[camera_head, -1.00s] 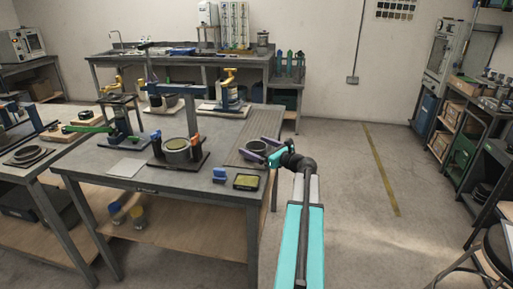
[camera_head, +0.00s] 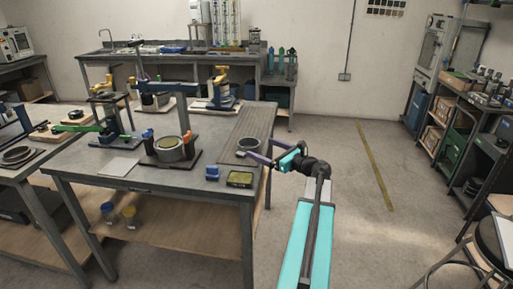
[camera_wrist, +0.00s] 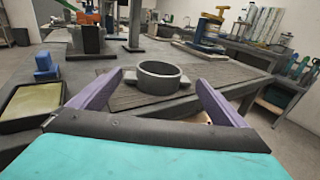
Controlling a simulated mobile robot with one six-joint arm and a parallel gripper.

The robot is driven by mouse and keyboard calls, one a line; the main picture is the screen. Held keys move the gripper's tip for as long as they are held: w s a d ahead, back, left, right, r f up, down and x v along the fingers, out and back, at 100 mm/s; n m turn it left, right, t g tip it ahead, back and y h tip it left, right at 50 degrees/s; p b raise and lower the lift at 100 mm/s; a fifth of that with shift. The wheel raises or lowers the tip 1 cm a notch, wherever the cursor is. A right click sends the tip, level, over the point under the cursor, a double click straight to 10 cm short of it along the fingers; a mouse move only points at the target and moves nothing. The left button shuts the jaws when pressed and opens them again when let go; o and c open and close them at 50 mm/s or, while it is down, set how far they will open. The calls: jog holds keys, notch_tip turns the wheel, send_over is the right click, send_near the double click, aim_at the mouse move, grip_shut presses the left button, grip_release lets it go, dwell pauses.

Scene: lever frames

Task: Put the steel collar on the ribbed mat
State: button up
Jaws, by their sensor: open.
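The steel collar (camera_head: 247,145) is a grey ring with a small lug on each side. It stands upright on the near part of the ribbed mat (camera_head: 256,123), a dark grooved strip along the table's right edge. In the wrist view the collar (camera_wrist: 160,81) sits ahead, between the lines of the two purple fingers, and the mat (camera_wrist: 115,97) shows around it. My gripper (camera_head: 266,151) is open and empty, at the table's right edge on the near right side of the collar. The fingers look clear of the collar in the wrist view (camera_wrist: 158,85).
A fixture with a round grey pot (camera_head: 172,149) stands left of the mat. A blue block (camera_head: 212,172) and a dark tray (camera_head: 240,179) lie near the front corner. A blue and yellow device (camera_head: 221,92) stands at the back. Open floor lies to the right.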

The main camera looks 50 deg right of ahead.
jog(key=shift+s+r, duration=0.1)
jog(key=shift+s, duration=1.8)
